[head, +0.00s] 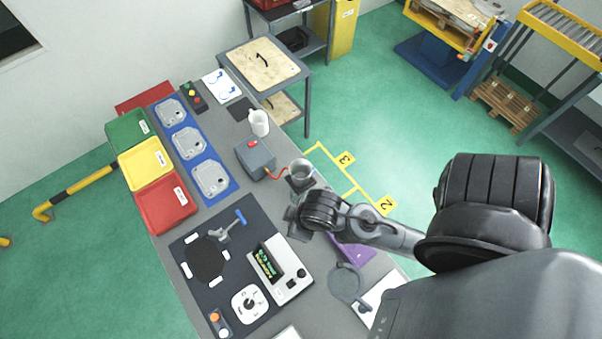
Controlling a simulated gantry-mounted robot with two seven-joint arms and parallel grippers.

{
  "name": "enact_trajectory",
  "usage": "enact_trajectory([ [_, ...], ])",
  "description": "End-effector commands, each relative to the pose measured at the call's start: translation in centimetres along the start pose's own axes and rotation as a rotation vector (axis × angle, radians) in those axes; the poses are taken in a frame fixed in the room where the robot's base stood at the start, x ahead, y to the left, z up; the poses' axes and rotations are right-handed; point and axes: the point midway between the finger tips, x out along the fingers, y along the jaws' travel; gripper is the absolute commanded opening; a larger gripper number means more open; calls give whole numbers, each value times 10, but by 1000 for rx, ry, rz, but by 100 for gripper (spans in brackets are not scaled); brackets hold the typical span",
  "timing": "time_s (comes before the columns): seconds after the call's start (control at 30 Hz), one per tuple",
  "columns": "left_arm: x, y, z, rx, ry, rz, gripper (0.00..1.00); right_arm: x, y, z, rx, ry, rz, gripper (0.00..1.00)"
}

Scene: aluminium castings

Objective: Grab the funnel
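No funnel can be made out for certain. My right arm reaches in from the right. My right gripper (296,216) is over the table, just nearer than the grey vessel and apart from it. Its fingers are small and partly hidden by the wrist. My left gripper is not in view.
Red (165,204), yellow (146,164) and green (128,131) bins line the left edge, beside blue trays with castings. A grey box (255,159) and white jug (259,122) stand beyond the vessel. A digital device (280,270) sits nearer. A purple item (357,249) is partly under my arm.

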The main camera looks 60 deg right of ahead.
Motion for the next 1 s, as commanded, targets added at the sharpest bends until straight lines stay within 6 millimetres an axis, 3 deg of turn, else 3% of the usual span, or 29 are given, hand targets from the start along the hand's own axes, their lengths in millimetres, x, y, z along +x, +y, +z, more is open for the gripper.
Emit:
enact_trajectory([
  [0.07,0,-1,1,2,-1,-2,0,0,0,0,0,0,0,0],
  [0.7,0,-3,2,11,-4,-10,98,0,-1,0,4,0,-3,0],
  [1.0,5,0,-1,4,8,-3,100,2,-1,0,4,1,-3,0],
])
